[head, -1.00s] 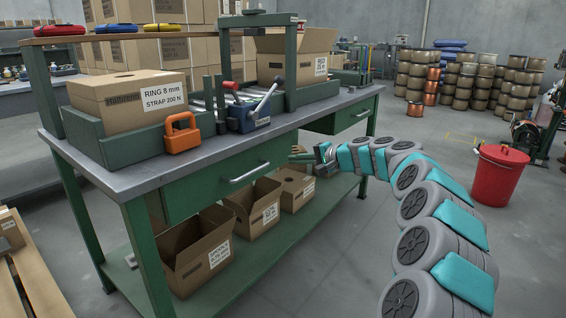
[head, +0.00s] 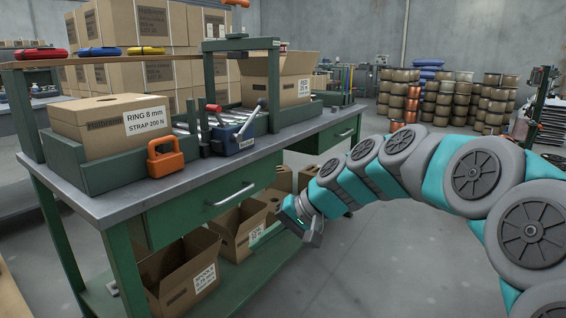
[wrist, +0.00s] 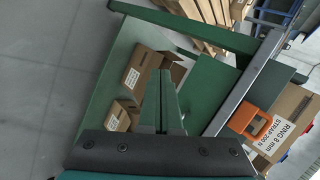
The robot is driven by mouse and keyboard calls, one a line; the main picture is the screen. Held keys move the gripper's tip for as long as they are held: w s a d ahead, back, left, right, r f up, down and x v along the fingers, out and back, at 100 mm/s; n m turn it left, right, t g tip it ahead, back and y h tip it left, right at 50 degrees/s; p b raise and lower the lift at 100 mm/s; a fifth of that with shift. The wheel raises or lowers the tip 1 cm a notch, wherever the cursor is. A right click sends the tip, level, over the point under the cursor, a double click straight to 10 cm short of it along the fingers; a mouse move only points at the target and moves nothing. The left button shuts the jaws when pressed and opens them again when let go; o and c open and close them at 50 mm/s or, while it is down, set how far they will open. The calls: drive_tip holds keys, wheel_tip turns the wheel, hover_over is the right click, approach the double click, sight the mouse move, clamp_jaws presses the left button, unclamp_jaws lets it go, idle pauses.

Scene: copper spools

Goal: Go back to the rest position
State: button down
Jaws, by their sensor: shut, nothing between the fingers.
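My gripper (head: 294,216) is in front of the green workbench (head: 160,185), low beside the drawer front and above the level of the lower shelf. In the wrist view its two green fingers (wrist: 160,88) lie together with nothing between them. My jointed grey and teal arm reaches in from the right of the head view. The fingers are hard to make out against the green bench in the head view.
Open cartons (head: 183,268) stand on the bench's lower shelf. An orange padlock-shaped block (head: 165,158), a ring carton (head: 110,118) and a blue tool (head: 238,138) are on top. Copper spools (head: 412,104) stand at the back. Grey floor (head: 400,270) is clear at the right.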

drive_tip(key=s+d+f+g+h, duration=0.1)
drive_tip(key=s+d+f+h, duration=0.2)
drive_tip(key=s+d, duration=0.3)
drive_tip(key=s+d+f+g+h, duration=0.1)
drive_tip(key=s+d+f+h, duration=0.2)
drive_tip(key=s, duration=1.2)
drive_tip(key=s+d+f+g+h, duration=0.1)
drive_tip(key=s+d+f+h, duration=0.2)
drive_tip(key=s+d+f, duration=0.4)
drive_tip(key=s+d, duration=0.3)
drive_tip(key=s, duration=0.1)
drive_tip(key=shift+d+f+n+g, duration=0.2)
drive_tip(key=shift+f+n+g, duration=0.1)
drive_tip(key=shift+n, duration=0.1)
drive_tip(key=shift+s, duration=0.1)
